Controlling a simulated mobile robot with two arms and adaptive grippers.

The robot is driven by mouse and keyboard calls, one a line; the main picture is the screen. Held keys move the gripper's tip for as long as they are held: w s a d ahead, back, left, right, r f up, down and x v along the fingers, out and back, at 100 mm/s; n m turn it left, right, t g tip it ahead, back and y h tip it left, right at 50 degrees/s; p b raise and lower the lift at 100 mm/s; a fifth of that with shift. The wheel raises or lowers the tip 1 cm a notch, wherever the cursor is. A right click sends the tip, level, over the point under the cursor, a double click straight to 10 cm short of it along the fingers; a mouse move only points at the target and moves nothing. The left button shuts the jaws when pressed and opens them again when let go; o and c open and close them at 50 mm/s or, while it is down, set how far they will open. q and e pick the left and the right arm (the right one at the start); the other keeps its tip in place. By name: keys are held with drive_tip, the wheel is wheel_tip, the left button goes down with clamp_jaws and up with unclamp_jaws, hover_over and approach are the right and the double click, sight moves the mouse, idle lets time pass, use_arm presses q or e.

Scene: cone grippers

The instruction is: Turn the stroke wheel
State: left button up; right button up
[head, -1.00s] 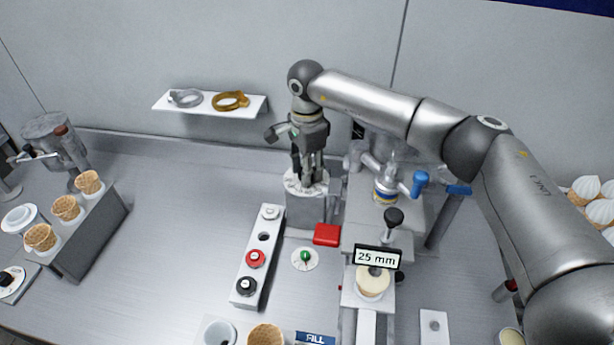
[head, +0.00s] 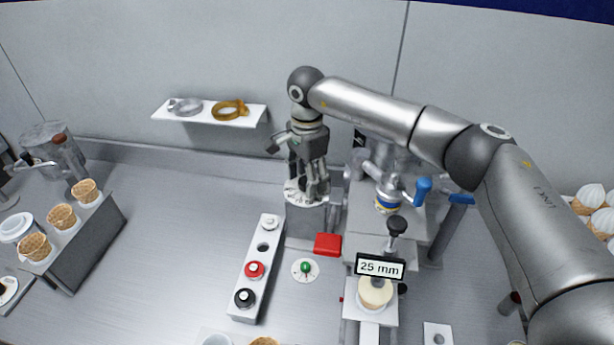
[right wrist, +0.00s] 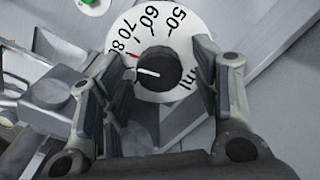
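The stroke wheel is a white dial (right wrist: 150,22) with a black centre knob (right wrist: 157,72), numbers including 50, 60 and 70, and the letters "ml". A red mark and the knob's white line show at its left side. In the head view the dial (head: 293,196) lies on top of a grey block, partly hidden by my right gripper (head: 310,192). In the right wrist view my right gripper (right wrist: 160,100) has its fingers apart, one on each side of the knob. I cannot tell whether they touch it. My left gripper is not in view.
A red block (head: 327,244) and a green knob (head: 306,267) are in front of the dial. A white button strip (head: 258,268) stands left of them. A "25 mm" display (head: 380,267) and blue-handled valve (head: 422,190) are at right. Cones in a holder (head: 80,250) stand far left.

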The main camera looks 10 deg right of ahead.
wheel_tip(320, 180, up, 12)
idle(0.7)
drive_tip(key=shift+f, duration=0.1)
